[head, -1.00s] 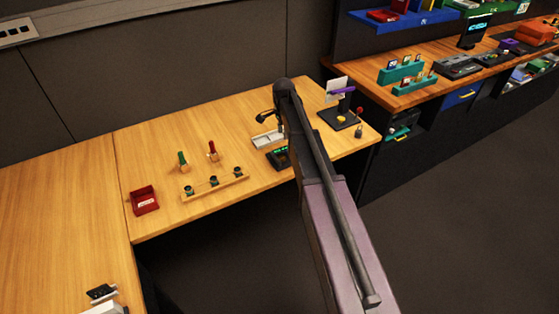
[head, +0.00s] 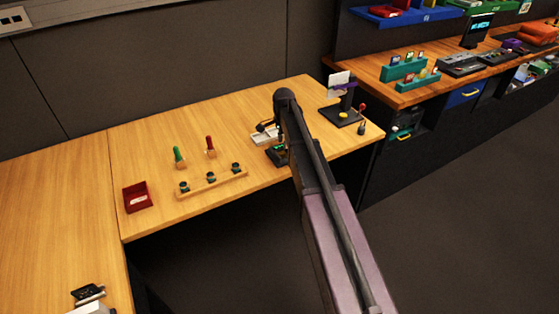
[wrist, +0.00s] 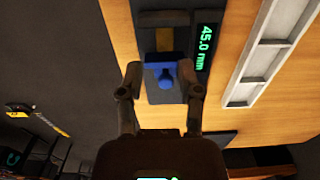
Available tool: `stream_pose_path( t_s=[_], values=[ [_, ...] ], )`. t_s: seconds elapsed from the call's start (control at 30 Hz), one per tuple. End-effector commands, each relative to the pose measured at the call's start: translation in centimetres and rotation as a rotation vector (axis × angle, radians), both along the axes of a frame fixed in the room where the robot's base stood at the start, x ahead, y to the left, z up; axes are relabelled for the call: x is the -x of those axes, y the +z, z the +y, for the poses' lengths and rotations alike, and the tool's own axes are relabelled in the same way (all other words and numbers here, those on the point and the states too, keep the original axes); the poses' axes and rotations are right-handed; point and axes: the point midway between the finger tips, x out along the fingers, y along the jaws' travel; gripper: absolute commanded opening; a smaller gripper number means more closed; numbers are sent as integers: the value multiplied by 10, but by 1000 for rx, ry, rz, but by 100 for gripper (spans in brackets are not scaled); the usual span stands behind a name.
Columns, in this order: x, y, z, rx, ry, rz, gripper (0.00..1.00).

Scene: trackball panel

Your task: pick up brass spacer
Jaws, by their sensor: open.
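In the wrist view, my gripper (wrist: 162,84) is open, its two fingers on either side of a blue knobbed part (wrist: 165,75). I cannot tell if they touch it. Just beyond the blue part is a small brass-coloured block (wrist: 164,39) between dark pieces, which looks like the brass spacer. A dark gauge with a green display reading 45.0 mm (wrist: 205,47) stands beside it. In the head view, the gauge (head: 277,156) is partly behind my arm, and I cannot make out the spacer there.
A pale compartment tray (wrist: 264,55) lies right of the gauge in the wrist view. In the head view, a wooden rack (head: 212,185), a red bin (head: 137,197) and green and red handles stand left on the table. A black stand (head: 342,116) is at the right.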

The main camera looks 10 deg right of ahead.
Motion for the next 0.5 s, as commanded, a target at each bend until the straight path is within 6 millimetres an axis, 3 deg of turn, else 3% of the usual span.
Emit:
stream_pose_path(
  t_s=[0.13, 0.5],
  values=[
    [0, -10, 0, 0, 0, 0, 46],
    [0, -11, 0, 0, 0, 0, 46]
  ],
)
